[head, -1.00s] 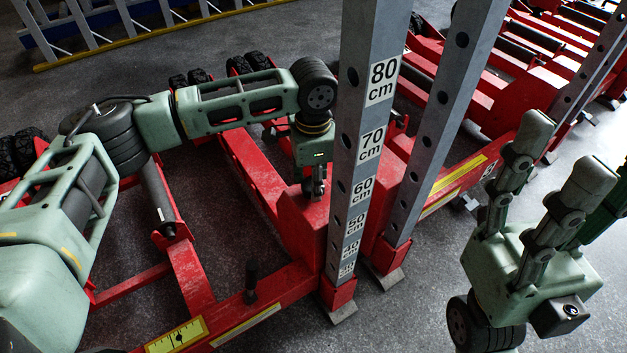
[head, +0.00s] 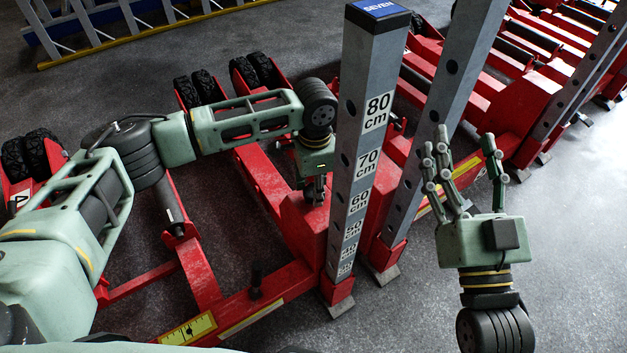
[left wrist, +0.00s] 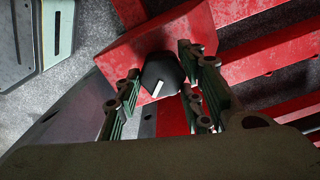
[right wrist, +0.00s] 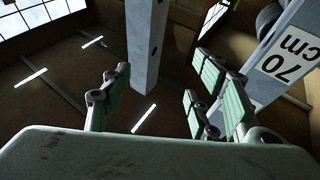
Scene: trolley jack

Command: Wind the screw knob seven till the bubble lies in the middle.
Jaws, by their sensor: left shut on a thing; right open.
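The post of jack seven (head: 377,75) carries a blue "SEVEN" label (head: 378,8) on top and height marks down its face. My left gripper (head: 316,192) reaches down at the red block beside this post. In the left wrist view its fingers are shut around a black screw knob (left wrist: 160,72) with a white mark; the head view hides the knob. A yellow gauge plate (head: 188,330) with a scale lies on the jack's red front beam; its bubble is too small to read. My right gripper (head: 463,148) is open and empty, fingers up, right of the posts.
A second grey post (head: 430,130) stands close between the jack seven post and my right gripper. More red jacks (head: 530,80) stand at the back right. Floor (head: 580,250) is free at right.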

